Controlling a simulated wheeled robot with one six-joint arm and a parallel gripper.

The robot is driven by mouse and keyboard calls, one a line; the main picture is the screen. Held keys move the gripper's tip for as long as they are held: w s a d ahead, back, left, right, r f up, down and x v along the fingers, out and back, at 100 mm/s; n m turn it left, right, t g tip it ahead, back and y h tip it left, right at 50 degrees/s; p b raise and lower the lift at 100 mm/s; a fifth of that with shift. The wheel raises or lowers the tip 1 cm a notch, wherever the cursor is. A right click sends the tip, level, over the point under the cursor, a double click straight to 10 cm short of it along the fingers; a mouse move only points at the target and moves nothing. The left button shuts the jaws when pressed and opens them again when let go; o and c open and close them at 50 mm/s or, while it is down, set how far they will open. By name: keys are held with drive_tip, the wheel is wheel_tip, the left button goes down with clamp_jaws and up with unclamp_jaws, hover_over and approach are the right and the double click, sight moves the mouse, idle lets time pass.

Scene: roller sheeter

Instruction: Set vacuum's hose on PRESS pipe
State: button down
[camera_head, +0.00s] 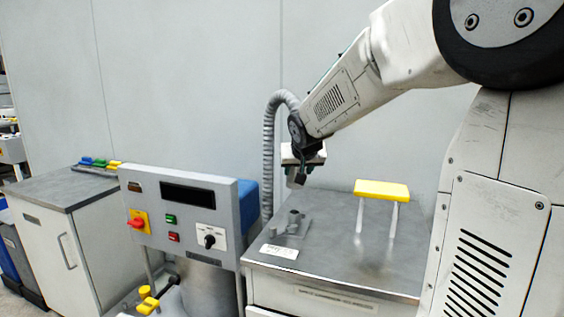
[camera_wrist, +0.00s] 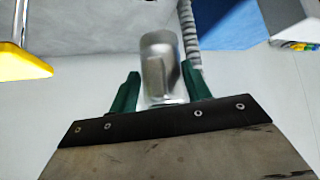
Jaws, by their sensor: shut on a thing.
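My gripper (camera_head: 299,177) hangs above the back left of a grey metal table, pointing down. In the wrist view its green fingers (camera_wrist: 160,92) are shut around a silver metal cylinder, the end of the vacuum's hose (camera_wrist: 158,65). The grey ribbed hose (camera_head: 268,150) rises behind the control panel and arches over to my wrist. Below my gripper a short grey pipe stub (camera_head: 293,220) stands on a small plate on the table. The held end is above the stub and apart from it. A label (camera_head: 280,251) lies in front of the stub; I cannot read it clearly.
A yellow-topped handle (camera_head: 381,190) on two pale posts stands on the table (camera_head: 345,262) to the right of the stub. A grey control panel (camera_head: 185,215) with buttons and a knob stands to the left. A cabinet (camera_head: 70,225) is at the far left. A wall is behind.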

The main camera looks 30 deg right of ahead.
drive_tip(key=shift+w, duration=0.35)
drive_tip(key=shift+f, duration=0.2)
wheel_tip(320, 180, down, 7)
drive_tip(key=shift+f, duration=0.15)
drive_tip(key=shift+s+a, duration=0.2)
drive_tip(key=shift+s, duration=0.05)
idle(0.6)
drive_tip(key=shift+s+a, duration=0.15)
drive_tip(key=shift+s, duration=0.2)
drive_tip(key=shift+s+a, duration=0.15)
drive_tip(key=shift+s, duration=0.2)
drive_tip(key=shift+f, duration=0.45)
idle(0.4)
drive_tip(key=shift+f, duration=0.3)
drive_tip(key=shift+f, duration=0.15)
